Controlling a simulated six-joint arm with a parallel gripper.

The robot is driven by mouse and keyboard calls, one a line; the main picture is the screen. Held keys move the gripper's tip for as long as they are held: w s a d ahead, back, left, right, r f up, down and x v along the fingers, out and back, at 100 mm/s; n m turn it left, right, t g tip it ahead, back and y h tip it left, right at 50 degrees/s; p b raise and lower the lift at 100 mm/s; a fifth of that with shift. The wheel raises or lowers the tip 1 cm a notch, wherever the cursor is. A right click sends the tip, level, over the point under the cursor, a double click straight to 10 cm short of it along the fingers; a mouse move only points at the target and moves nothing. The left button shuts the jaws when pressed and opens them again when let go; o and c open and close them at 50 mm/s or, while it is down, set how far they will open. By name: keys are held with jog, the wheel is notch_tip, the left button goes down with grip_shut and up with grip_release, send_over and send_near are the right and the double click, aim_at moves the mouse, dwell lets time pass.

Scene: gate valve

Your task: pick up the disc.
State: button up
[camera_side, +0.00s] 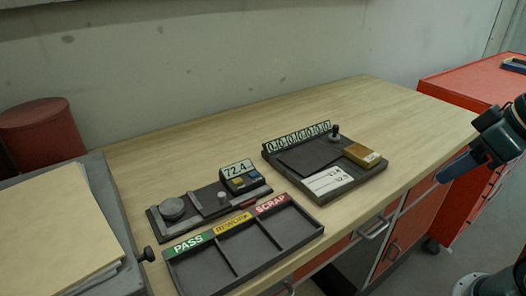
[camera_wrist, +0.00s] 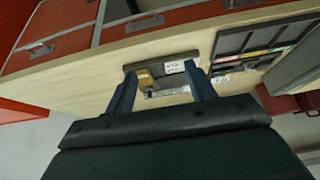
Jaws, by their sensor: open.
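A grey round disc (camera_side: 172,208) sits at the left end of a dark gauge base (camera_side: 205,212) on the bench, in the side view. I cannot make out the disc in the wrist view. My gripper (camera_side: 447,173) is at the far right of the side view, above and beyond the bench's right edge, well away from the disc. In the wrist view its two blue fingers (camera_wrist: 163,84) are spread apart with nothing between them.
A sorting tray (camera_side: 285,257) labelled PASS, REWORK and SCRAP lies in front of the gauge base. A dark counter board (camera_side: 372,183) with a brass block (camera_side: 361,154) stands right of it. A red cabinet (camera_side: 470,92) is at right. Bench behind these is clear.

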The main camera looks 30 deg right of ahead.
jog(key=shift+w, duration=0.1)
jog(key=w+a+r+n+y, duration=0.25)
jog(key=w+a+r, duration=0.25)
jog(key=w, duration=0.5)
jog(key=n+g+y, duration=0.3)
jog(key=n, duration=0.8)
send_over(174, 205)
jog(key=s+d, duration=0.1)
jog(key=d, duration=0.2)
jog(key=shift+f, duration=7.9)
jog(key=shift+a, duration=0.1)
jog(key=shift+s+x, duration=0.2)
jog(key=shift+x, duration=2.35)
jog(key=shift+c, duration=0.2)
